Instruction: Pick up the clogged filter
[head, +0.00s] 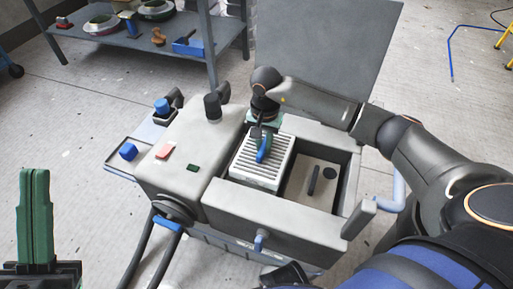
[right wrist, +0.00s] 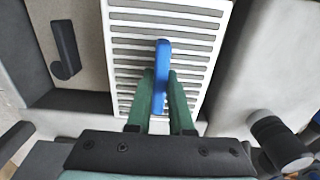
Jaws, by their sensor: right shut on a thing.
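The filter (head: 270,172) is a white slatted block with a blue handle (head: 262,153) on top. It stands upright in the left part of the grey machine's open compartment; I cannot tell whether it is raised off the bottom. My right gripper (head: 261,140) reaches in from above with its fingers closed on the blue handle. The right wrist view shows the green fingers (right wrist: 161,88) on either side of the handle, over the white slats (right wrist: 195,50). My left gripper (head: 35,175) points up at the lower left, its green fingers together and empty, away from the machine.
The grey machine (head: 178,150) has its lid (head: 325,45) standing open behind. A panel with a dark handle (head: 314,180) lies in the compartment, right of the filter. A metal shelf (head: 190,58) with parts stands behind.

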